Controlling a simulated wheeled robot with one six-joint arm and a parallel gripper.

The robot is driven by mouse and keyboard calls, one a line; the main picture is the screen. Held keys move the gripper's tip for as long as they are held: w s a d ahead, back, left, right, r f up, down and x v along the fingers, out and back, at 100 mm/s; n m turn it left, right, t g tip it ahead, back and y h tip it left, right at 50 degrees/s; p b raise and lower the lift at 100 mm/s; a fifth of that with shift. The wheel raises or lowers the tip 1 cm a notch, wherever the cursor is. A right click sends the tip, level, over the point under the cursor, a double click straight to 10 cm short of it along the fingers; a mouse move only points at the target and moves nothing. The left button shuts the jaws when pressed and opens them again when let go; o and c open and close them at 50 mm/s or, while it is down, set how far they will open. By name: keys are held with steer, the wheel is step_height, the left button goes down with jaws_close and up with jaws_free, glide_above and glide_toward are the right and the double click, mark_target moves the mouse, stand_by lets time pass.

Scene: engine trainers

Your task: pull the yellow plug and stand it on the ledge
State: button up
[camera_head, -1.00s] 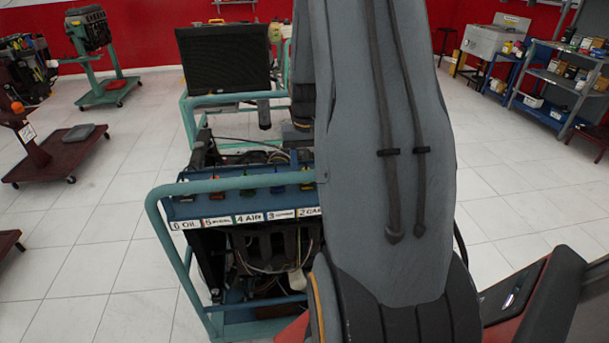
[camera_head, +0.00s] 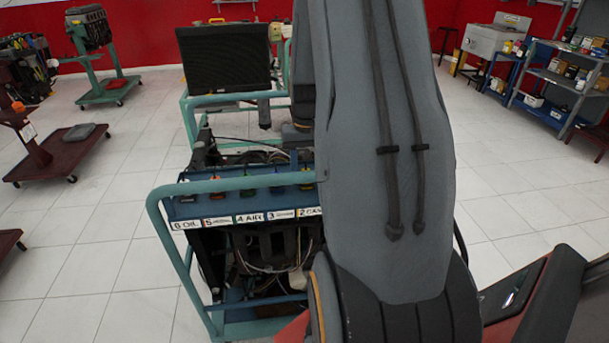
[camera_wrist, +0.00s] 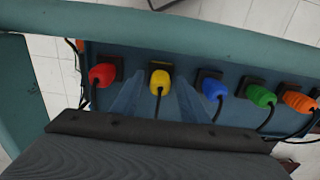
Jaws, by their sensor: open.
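The yellow plug (camera_wrist: 160,80) sits in a dark square socket on a blue panel (camera_wrist: 140,56) in the wrist view, its cable trailing toward my gripper. In the head view the yellow plug (camera_head: 306,187) shows beside my arm's edge. My gripper (camera_wrist: 158,92) is open, with faint bluish fingers on either side of the yellow plug; whether they touch it I cannot tell. My arm hides the gripper in the head view. I cannot tell for certain which surface is the ledge.
A red plug (camera_wrist: 101,74) and a blue plug (camera_wrist: 214,88) flank the yellow one. Green (camera_wrist: 262,96) and orange (camera_wrist: 298,102) plugs follow to the right. A teal rail (camera_wrist: 200,24) runs along the panel. White labels (camera_head: 250,218) line the panel's front in the head view.

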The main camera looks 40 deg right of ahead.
mark_target(306, 169)
jaws_close()
steer(key=shift+r, duration=0.2)
steer(key=shift+r+p, duration=2.15)
steer(key=shift+r, duration=0.7)
